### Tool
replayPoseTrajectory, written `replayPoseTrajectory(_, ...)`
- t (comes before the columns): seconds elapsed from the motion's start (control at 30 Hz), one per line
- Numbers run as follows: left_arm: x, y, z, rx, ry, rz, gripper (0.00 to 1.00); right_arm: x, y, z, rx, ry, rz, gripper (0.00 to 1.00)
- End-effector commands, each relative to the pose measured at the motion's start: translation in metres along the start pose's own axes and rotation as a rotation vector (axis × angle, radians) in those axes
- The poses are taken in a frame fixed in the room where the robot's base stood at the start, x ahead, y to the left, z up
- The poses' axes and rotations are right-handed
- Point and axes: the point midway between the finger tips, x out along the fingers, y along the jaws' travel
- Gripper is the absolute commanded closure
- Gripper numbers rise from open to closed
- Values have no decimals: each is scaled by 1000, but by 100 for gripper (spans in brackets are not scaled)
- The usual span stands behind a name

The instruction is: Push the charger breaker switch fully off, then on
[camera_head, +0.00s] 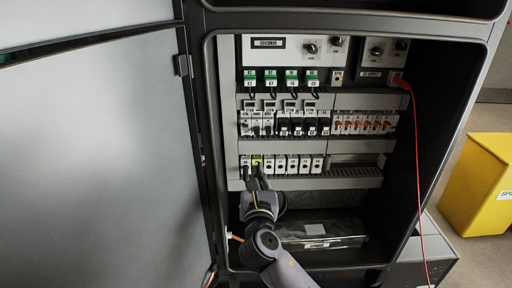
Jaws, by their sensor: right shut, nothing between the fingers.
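An open cabinet holds rows of breakers and modules on a grey panel. In the lowest row of white modules (292,164), several have dark switches. One module near the left end has a yellow-green top (257,159). My right gripper (257,176) is shut and empty, with its fingertips at the lower front of that module and hiding part of it. I cannot tell whether the fingertips touch it. The labels are too small to read, so I cannot tell which switch is the charger breaker or its position. My left gripper is out of view.
The grey cabinet door (100,150) stands open on the left. A red cable (418,170) hangs down the right side. A labelled clear-topped box (315,233) lies at the cabinet bottom. A yellow bin (478,185) stands outside at right.

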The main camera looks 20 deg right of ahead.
Motion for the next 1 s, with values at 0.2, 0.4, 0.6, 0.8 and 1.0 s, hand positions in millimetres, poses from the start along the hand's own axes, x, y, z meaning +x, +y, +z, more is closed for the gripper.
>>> replayPoseTrajectory(0.2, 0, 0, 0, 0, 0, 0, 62, 11, 4, 22, -85, -54, -2, 100)
replayPoseTrajectory(0.4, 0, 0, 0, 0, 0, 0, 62, 46, 3, 24, -82, -52, -3, 100)
replayPoseTrajectory(0.6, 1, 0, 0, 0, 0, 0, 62, 79, 3, 24, -80, -49, -2, 100)
replayPoseTrajectory(0.8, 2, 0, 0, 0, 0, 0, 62, 98, 3, 24, -78, -48, -2, 100)
replayPoseTrajectory(1.0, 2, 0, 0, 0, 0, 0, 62, 100, 3, 24, -77, -48, -1, 100)
